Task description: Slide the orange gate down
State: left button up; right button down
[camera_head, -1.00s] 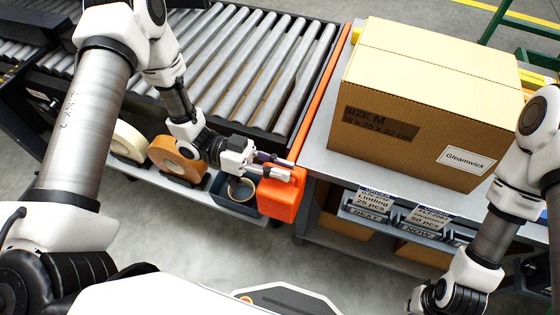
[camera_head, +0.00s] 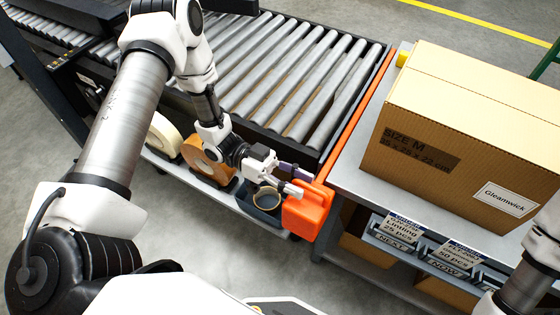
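The orange gate shows as a long thin orange strip (camera_head: 358,112) between the roller conveyor and the grey table, with a chunky orange block (camera_head: 308,214) at its near end. My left gripper (camera_head: 306,185) is at the upper left of this block. Its two fingers are apart, with orange showing between their tips. I cannot tell whether they press on the block. The block's far side is hidden. My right arm comes in at the lower right, and its gripper is outside the picture.
A large cardboard box (camera_head: 455,120) stands on the grey table (camera_head: 355,180). Labelled bins (camera_head: 400,240) hang below its front edge. Tape rolls (camera_head: 200,160) and a dark tray (camera_head: 262,208) sit on a shelf before the roller conveyor (camera_head: 290,80), whose visible rollers are empty.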

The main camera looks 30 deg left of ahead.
pick_arm(q)
jog(key=a, duration=0.9)
jog(key=shift+w+a, duration=0.1)
